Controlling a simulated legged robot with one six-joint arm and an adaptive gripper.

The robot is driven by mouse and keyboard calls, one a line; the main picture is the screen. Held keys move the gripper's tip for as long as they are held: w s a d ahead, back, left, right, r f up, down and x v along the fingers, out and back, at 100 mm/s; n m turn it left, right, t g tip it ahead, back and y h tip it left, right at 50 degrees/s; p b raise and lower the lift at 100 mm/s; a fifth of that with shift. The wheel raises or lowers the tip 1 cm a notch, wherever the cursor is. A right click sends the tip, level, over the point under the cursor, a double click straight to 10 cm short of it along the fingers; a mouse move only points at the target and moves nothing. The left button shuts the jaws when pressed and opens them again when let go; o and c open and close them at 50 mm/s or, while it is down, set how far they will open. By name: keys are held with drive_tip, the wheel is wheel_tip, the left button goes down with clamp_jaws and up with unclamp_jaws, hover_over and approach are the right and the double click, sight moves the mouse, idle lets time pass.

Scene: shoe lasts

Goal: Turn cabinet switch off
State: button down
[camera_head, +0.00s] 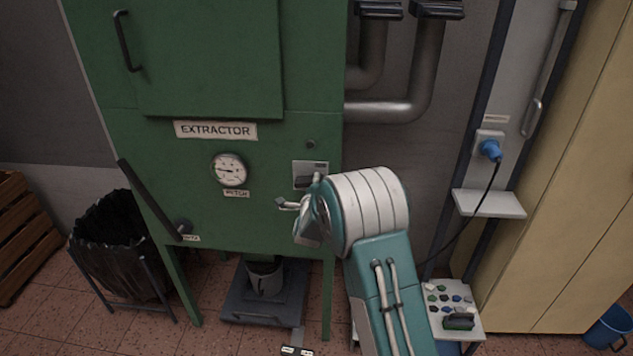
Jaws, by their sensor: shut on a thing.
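The green extractor cabinet (255,95) stands left of centre, with a white "EXTRACTOR" label and a round gauge (229,170). A grey switch plate (311,168) with a dark switch (304,182) is on its front, right of the gauge. My arm reaches up from the bottom, and my gripper (288,205) is at the cabinet front just below and left of the switch plate. My wrist hides part of the plate's lower right. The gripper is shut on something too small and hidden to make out. I cannot tell the switch position or whether the gripper touches it.
A black lever (150,200) slants across the cabinet's lower left. A bin with a black bag (115,245) stands left. A blue plug (490,150) with a hanging cable is right, above a small shelf (489,204). A tray of small pieces (452,325) stands lower right.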

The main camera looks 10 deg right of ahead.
drive_tip(key=shift+f+m, duration=0.5)
drive_tip(key=shift+m, duration=0.3)
drive_tip(key=shift+s+f, duration=0.1)
drive_tip(key=c, duration=0.6)
unclamp_jaws()
drive_tip(key=shift+o, duration=0.2)
drive_tip(key=shift+r, duration=0.2)
drive_tip(key=shift+s, duration=0.1)
drive_tip(key=v, duration=1.1)
drive_tip(key=shift+s+a, duration=0.2)
drive_tip(key=shift+s, duration=0.05)
